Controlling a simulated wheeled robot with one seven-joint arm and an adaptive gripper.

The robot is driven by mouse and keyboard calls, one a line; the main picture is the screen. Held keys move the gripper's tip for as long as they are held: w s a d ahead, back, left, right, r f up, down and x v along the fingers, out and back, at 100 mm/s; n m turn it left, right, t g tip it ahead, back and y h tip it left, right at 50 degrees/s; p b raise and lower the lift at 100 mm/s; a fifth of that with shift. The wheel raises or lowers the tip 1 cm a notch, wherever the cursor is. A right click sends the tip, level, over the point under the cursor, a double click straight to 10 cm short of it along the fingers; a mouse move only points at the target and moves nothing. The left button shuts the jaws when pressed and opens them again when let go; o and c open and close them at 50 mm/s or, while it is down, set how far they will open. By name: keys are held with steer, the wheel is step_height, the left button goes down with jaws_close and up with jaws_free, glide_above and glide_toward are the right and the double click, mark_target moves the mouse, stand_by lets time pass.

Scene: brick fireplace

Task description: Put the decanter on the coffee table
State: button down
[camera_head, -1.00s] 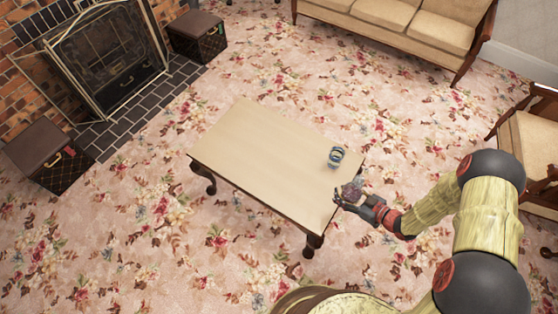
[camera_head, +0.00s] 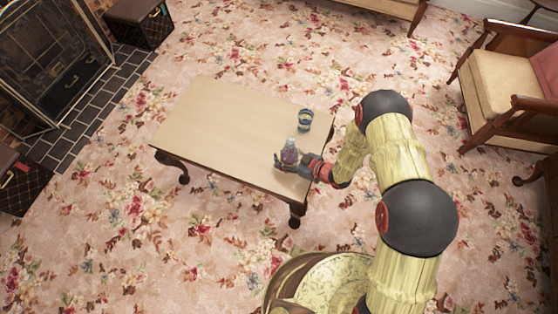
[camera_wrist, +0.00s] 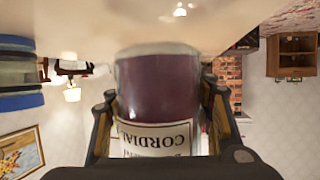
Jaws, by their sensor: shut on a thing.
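The decanter (camera_head: 289,152) is a small clear bottle with dark purple liquid. It also shows in the wrist view (camera_wrist: 157,90), with a white label reading "CORDIAL". My gripper (camera_head: 287,163) is shut on it, with a finger on each side of the bottle in the wrist view. The decanter is over the near right part of the coffee table (camera_head: 215,115), a pale-topped table with dark curved legs. I cannot tell whether its base touches the tabletop. The wrist view is upside down, with the pale tabletop at its top.
A blue-banded glass (camera_head: 306,120) stands on the table near its right end, close to the decanter; it also shows at the left of the wrist view (camera_wrist: 20,75). The table's left part is bare. An armchair (camera_head: 505,90) is at right, a fireplace (camera_head: 50,60) at left.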

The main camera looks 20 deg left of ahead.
steer(key=shift+a+f, duration=0.15)
steer(key=shift+a, duration=0.05)
steer(key=f+b, duration=0.1)
steer(key=f, duration=0.1)
steer(key=f+b, duration=0.1)
steer(key=shift+a+f+b, duration=0.25)
steer(key=shift+f+b, duration=0.05)
steer(key=shift+b, duration=0.05)
steer(key=shift+r, duration=0.1)
steer(key=c, duration=0.9)
jaws_free()
steer(key=shift+f, duration=0.2)
steer(key=shift+o, duration=0.5)
steer(key=shift+r, duration=0.1)
